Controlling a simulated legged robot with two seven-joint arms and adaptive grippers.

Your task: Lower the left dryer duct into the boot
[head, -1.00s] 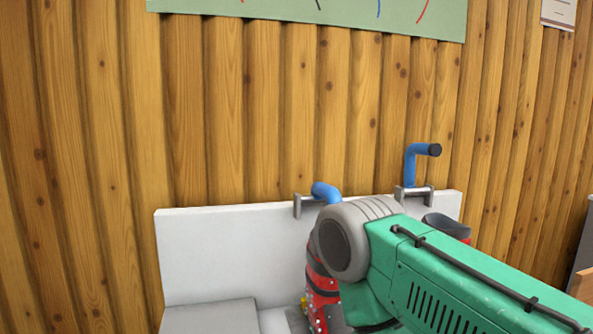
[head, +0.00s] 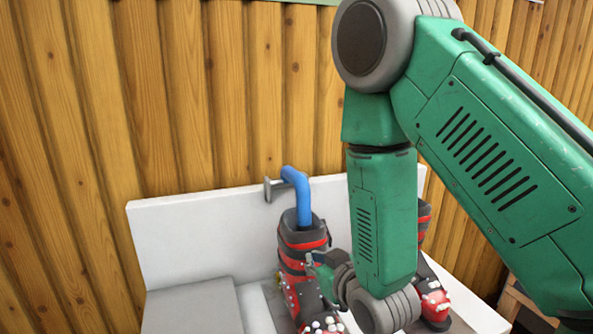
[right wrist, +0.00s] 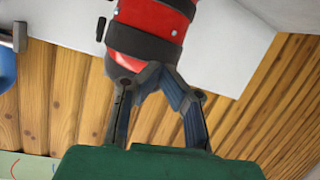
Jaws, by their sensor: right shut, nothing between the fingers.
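The left dryer duct (head: 303,200) is a bent blue tube beside a grey wall bracket. Its lower end meets the mouth of the left boot (head: 302,241), a red and black boot with pale studs low down. I cannot tell how deep the duct sits. My right gripper (head: 315,262) is shut and empty, close against the right side of that boot's shaft. In the right wrist view the shut fingers (right wrist: 152,74) overlap a red and black boot shaft (right wrist: 148,22); contact is unclear. My left gripper is not in view.
A second red and black boot (head: 435,302) stands to the right, largely hidden by my green right arm. A white back panel (head: 195,235) rises behind a grey block (head: 192,310). A wooden plank wall (head: 200,100) is behind. A blue piece (right wrist: 5,68) shows in the right wrist view.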

